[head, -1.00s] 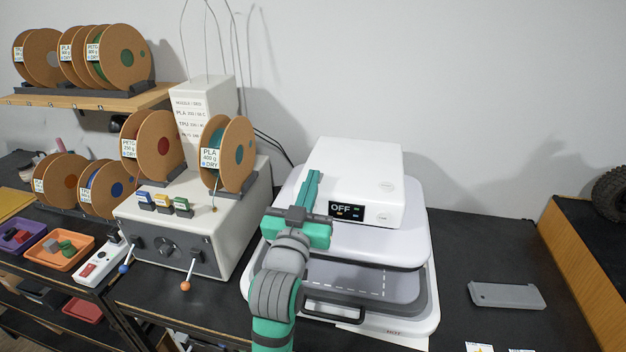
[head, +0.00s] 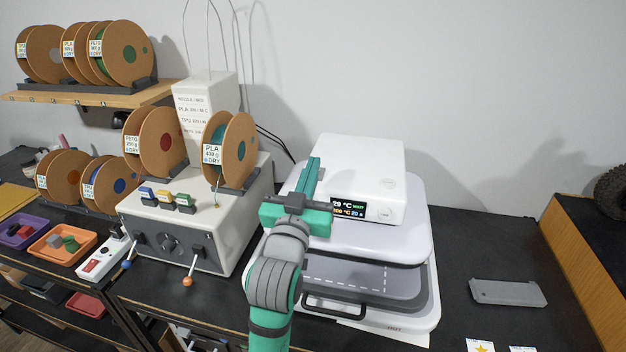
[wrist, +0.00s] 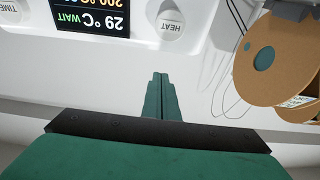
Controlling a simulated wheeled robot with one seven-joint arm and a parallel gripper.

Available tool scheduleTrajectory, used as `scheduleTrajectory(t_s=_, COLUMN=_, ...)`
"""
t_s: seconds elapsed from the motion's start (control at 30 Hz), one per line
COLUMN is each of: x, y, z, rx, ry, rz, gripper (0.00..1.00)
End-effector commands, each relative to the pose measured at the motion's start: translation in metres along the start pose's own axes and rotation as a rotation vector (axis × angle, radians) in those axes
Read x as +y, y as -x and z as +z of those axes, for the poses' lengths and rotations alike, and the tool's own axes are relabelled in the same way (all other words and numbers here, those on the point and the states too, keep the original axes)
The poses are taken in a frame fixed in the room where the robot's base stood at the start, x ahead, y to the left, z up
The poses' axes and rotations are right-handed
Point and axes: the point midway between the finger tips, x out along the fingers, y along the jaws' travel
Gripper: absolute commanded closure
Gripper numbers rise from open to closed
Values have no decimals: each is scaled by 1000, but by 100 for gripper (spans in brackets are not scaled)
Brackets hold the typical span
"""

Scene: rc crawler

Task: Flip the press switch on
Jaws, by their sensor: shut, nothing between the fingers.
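The white heat press (head: 365,150) stands on the black table with its lid raised over a grey lower plate (head: 340,275). Its display (head: 349,209) is lit and reads 29 °C, with a second line below; it shows upside down in the wrist view (wrist: 92,17), with the word WAIT. My gripper (head: 315,162) is shut and empty at the left side of the press's control box. In the wrist view my closed fingers (wrist: 161,78) point at the box, below the HEAT knob (wrist: 171,25). I cannot make out a press switch; that side is hidden behind my gripper.
A grey control box (head: 195,235) with levers and filament spools (head: 238,150) stands close on the left. A power strip (head: 100,262) with a red switch lies further left. The table right of the press is mostly clear around a grey slab (head: 508,292).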

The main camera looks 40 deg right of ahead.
Motion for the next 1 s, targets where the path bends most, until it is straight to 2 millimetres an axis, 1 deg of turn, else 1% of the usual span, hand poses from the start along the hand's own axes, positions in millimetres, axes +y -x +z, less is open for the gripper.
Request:
scheduleTrajectory(t_s=0.03, x=0, y=-1, z=-8, rx=4, ry=-3, rz=0, gripper=100)
scheduleTrajectory(t_s=0.1, x=-1, y=9, z=-2, rx=0, ry=2, rz=-2, gripper=100)
scheduleTrajectory(t_s=0.37, x=-2, y=41, z=5, rx=3, ry=0, rz=-5, gripper=100)
scheduleTrajectory(t_s=0.6, x=-2, y=76, z=13, rx=4, ry=1, rz=-5, gripper=100)
scheduleTrajectory(t_s=0.7, x=-3, y=86, z=15, rx=3, ry=0, rz=-7, gripper=100)
scheduleTrajectory(t_s=0.83, x=-4, y=95, z=17, rx=4, ry=-2, rz=-8, gripper=100)
scheduleTrajectory(t_s=1.0, x=-4, y=98, z=17, rx=4, ry=-3, rz=-8, gripper=100)
